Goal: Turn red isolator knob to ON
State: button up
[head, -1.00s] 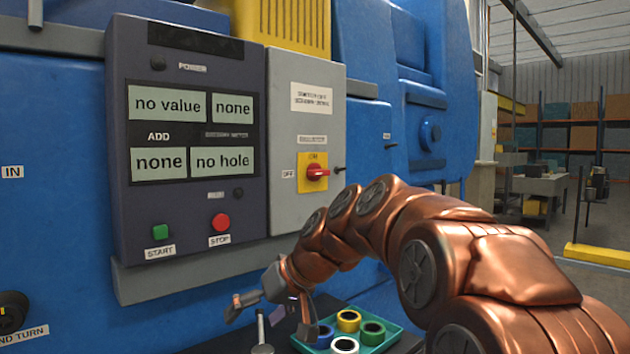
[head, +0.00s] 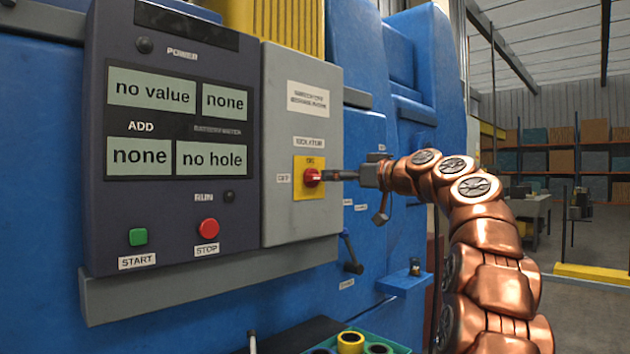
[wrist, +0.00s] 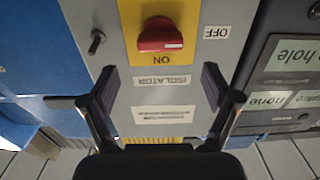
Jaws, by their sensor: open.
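The red isolator knob (head: 313,178) sits on a yellow plate (head: 302,193) on the grey box. It also shows in the upside-down wrist view (wrist: 160,38). Its bar lies crosswise, and its white mark is on the side of the OFF label (wrist: 216,32). The ON label (wrist: 161,60) is on the yellow plate. My gripper (wrist: 160,85) is open and empty, its fingers spread wider than the knob in that view. In the head view my gripper (head: 357,194) is just right of the knob. I cannot tell whether a finger touches the box.
A small dark lever (wrist: 97,42) stands out beside the knob. The dark panel (head: 180,225) has a green START button (head: 138,237) and a red STOP button (head: 208,228). Below, a teal tray (head: 393,346) holds coloured rings. Another lever (head: 350,255) sticks out below the box.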

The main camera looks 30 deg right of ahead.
aim_at(316, 178)
jog(key=shift+p+x, duration=1.2)
jog(key=shift+x, duration=2.55)
jog(key=c, duration=1.2)
jog(key=shift+o, duration=0.2)
